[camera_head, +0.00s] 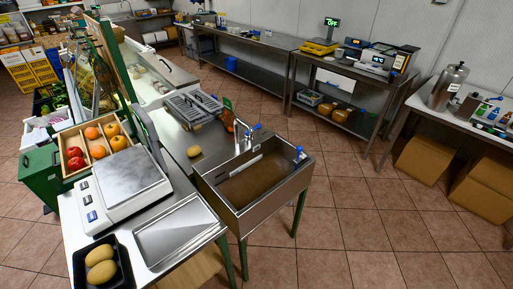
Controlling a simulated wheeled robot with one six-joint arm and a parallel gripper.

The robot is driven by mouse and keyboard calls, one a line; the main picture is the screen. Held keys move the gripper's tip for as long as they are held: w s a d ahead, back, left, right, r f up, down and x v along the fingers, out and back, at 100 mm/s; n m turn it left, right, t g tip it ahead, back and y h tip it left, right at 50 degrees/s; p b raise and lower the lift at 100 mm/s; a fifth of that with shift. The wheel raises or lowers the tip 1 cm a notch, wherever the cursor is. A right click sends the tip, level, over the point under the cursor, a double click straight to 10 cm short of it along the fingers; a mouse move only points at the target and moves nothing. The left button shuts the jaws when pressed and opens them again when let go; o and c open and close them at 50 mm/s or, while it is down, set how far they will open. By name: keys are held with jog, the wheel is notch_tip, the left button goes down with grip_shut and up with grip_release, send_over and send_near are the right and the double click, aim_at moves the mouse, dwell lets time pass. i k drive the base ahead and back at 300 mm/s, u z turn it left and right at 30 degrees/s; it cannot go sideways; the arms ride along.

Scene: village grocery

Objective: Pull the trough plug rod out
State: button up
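The trough (279,200) is a steel basin on green legs near the middle of the head view. Murky brown water (255,183) stands in it and hides its bottom. A blue-topped upright piece (299,152) shows at the trough's back right corner; it may be the plug rod, but it is too small to be sure. A steel tap (238,138) with blue parts near it stands at the trough's back edge. My gripper is not in view.
Left of the trough is a counter with a scale (122,182), an empty steel tray (176,232) and a black tray (78,265) of potato-like items. A steel bench (345,70) stands behind. The tiled floor (375,220) right of the trough is clear.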

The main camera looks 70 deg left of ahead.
aim_at(299, 149)
jog(key=u, duration=2.65)
jog(key=i, duration=1)
